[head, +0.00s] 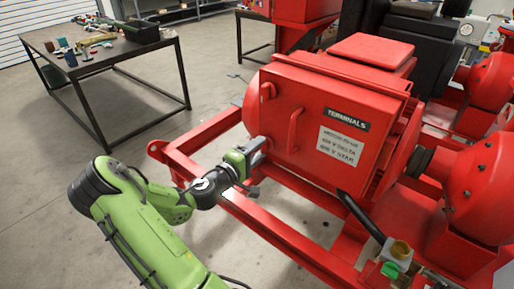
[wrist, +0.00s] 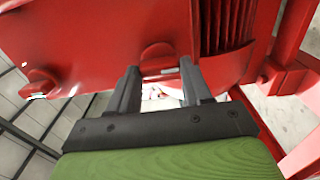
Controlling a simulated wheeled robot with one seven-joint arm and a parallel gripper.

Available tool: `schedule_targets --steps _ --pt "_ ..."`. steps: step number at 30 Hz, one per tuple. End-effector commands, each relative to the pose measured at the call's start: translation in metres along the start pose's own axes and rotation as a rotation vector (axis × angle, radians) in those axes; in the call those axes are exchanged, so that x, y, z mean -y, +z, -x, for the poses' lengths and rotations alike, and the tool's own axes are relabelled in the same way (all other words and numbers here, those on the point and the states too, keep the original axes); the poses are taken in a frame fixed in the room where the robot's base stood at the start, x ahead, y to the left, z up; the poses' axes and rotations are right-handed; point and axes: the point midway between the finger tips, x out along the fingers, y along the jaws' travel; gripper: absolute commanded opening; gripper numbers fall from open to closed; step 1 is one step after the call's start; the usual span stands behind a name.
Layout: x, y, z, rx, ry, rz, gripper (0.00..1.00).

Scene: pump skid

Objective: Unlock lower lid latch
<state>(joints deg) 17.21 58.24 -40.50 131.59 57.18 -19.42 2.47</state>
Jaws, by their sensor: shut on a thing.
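The red terminal box lid (head: 325,105) with its TERMINALS label is closed in the head view. My gripper (head: 257,150) is at the lower left edge of the lid and covers the lower latch there. In the wrist view, my gripper (wrist: 160,70) has its two fingers on either side of the red rounded lower latch (wrist: 158,54), shut on it. The upper latch (head: 267,91) is a red knob higher on the same edge; it also shows at the left of the wrist view (wrist: 40,83).
A red handle (head: 295,130) stands out from the lid. Red frame rails (head: 285,237) run below the box. A black cable (head: 360,215) hangs at its lower right. A dark table (head: 105,62) with tools stands back left; the floor between is clear.

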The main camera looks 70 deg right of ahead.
Motion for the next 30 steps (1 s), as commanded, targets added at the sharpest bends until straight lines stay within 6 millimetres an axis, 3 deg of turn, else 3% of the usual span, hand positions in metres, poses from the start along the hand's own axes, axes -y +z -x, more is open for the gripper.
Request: schedule_targets --steps 16,17,21,30 --pt "0.0006 -0.0007 0.0002 -0.002 0.0 0.023 0.18" --pt "0.0006 -0.0007 0.0002 -0.002 0.0 0.023 0.53" --pt "0.0005 -0.0006 0.0002 -0.002 0.0 0.022 0.74" --pt "0.0005 -0.0006 0.0028 -0.002 -0.001 0.021 0.74"
